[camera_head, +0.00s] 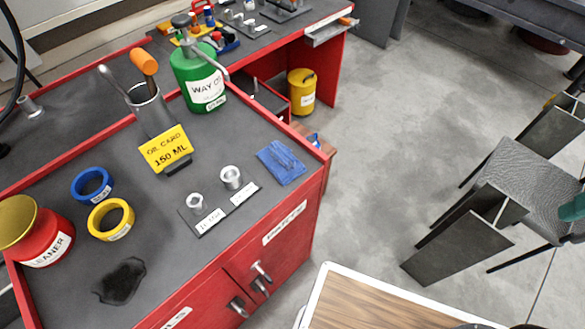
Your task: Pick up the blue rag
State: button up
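The blue rag (281,163) lies flat and slightly rumpled on the dark grey top of the red workbench (235,265), close to its right edge. It is fully visible, and nothing covers it. My gripper is not in view.
Left of the rag, two metal fittings (231,178) stand on a labelled dark plate. Behind are a green oil can (200,78) and a metal cup (152,112) with a yellow card. Blue and yellow tape rolls (111,219) lie left.

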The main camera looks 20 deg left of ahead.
aim_at(279, 158)
jog(key=z, duration=2.1)
jog(key=i, duration=0.3)
jog(key=u, duration=3.75)
jog(key=i, duration=0.4)
jog(key=z, duration=0.1)
